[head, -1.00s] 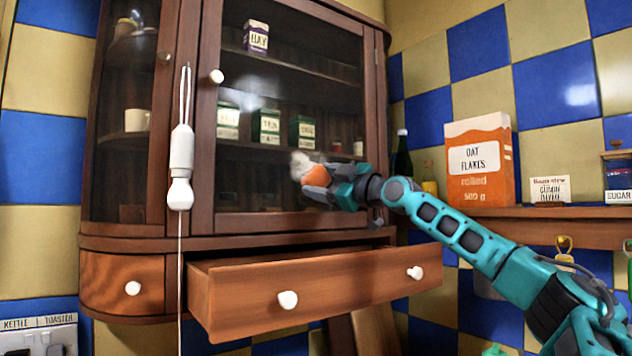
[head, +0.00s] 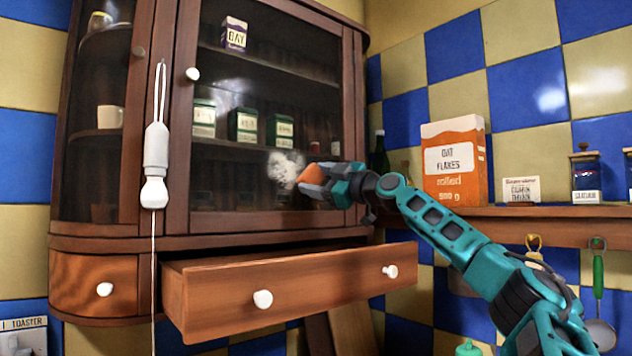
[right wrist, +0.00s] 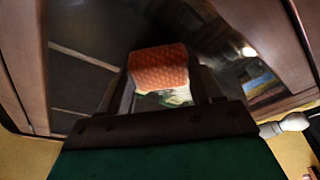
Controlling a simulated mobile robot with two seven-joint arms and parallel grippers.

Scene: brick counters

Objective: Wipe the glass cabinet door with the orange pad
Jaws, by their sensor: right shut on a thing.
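The glass cabinet door (head: 265,85) is shut, in a brown wooden frame with a white knob (head: 193,74). A cloudy white smudge (head: 284,167) shows on its lower right glass. My right gripper (head: 318,181) is shut on the orange pad (head: 312,174), just right of the smudge at the lower right of the door. The pad also shows in the right wrist view (right wrist: 160,66), between the fingers and in front of dark glass. I cannot tell whether the pad touches the glass. My left gripper is not in view.
A wide drawer (head: 220,297) stands pulled out below the door. A white cord pull (head: 155,160) hangs at the left. A shelf (head: 560,230) at the right holds an orange oat flakes box (head: 455,190) and jars. Utensils hang under it.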

